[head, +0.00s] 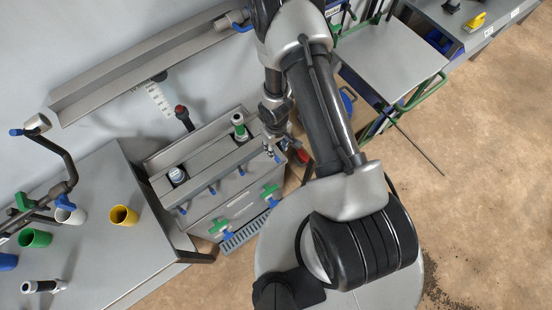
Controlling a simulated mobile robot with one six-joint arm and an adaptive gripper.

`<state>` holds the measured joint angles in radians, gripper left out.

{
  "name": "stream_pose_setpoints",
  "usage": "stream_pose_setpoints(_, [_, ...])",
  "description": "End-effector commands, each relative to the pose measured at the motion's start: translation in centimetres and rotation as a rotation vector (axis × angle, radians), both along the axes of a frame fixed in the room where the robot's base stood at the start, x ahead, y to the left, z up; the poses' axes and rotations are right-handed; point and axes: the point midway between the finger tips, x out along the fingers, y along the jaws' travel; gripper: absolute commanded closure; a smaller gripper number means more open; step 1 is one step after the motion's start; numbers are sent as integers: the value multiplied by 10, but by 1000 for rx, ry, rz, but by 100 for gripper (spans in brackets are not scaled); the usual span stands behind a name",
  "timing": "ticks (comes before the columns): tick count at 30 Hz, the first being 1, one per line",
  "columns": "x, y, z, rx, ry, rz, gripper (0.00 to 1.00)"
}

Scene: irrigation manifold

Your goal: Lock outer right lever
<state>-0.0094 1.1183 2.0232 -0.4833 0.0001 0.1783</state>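The manifold (222,170) is a grey box in the middle of the head view. A row of small blue-tipped levers sticks out along its front. The outer right lever appears to be the small one (277,157) at the row's right end, by a small metal fitting. My gripper (275,122) is a dark shape hanging over the right end of the manifold, close to that lever. Its fingertips are too small and dark to tell open from shut, or whether they touch anything. I cannot tell whether the lever is locked.
Two green valves with blue handles (219,228) (270,193) sit lower on the manifold front. A red-and-black part (297,143) is right of my gripper. A table (95,255) with coloured cups is at left, a grey bench (388,60) at upper right. Floor at right is mostly open.

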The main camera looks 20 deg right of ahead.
Motion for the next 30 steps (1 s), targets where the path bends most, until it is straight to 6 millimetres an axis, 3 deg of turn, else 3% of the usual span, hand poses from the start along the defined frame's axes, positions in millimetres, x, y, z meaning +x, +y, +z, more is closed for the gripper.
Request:
stream_pose_setpoints(1, [0, 0, -14, 0, 0, 0, 65])
stream_pose_setpoints(15, [0, 0, -75, 0, 0, 0, 65])
stream_pose_setpoints(30, [0, 0, -83, 0, 0, 0, 68])
